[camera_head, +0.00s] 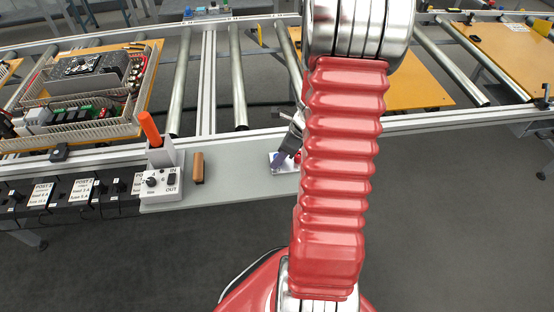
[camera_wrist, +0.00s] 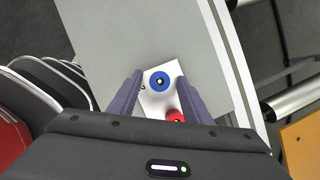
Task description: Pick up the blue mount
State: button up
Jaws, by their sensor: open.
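In the wrist view, the blue mount (camera_wrist: 160,81) is a round blue disc with a pale ring and dark centre, on a white plate (camera_wrist: 152,102) on the grey shelf. A red round part (camera_wrist: 175,116) sits on the same plate, nearer my gripper and partly cut off by it. My gripper (camera_wrist: 158,78) is open, with one purple finger on each side of the plate, and nothing is held. In the head view, my gripper (camera_head: 281,160) is over the white plate at the shelf, and my red arm hides part of it. The blue mount cannot be made out there.
The grey shelf (camera_head: 235,184) also holds a white switch box (camera_head: 162,187), an orange-red handled tool (camera_head: 150,129) and a brown block (camera_head: 198,168). Behind are conveyor rollers (camera_head: 238,80) and a board with wiring ducts (camera_head: 90,130).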

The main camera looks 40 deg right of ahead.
jog(key=c, duration=1)
jog(key=shift+r, duration=5)
jog(key=shift+r, duration=0.2)
jog(key=shift+r, duration=1.1)
jog(key=shift+r, duration=0.3)
jog(key=shift+r, duration=0.75)
jog(key=shift+r, duration=0.45)
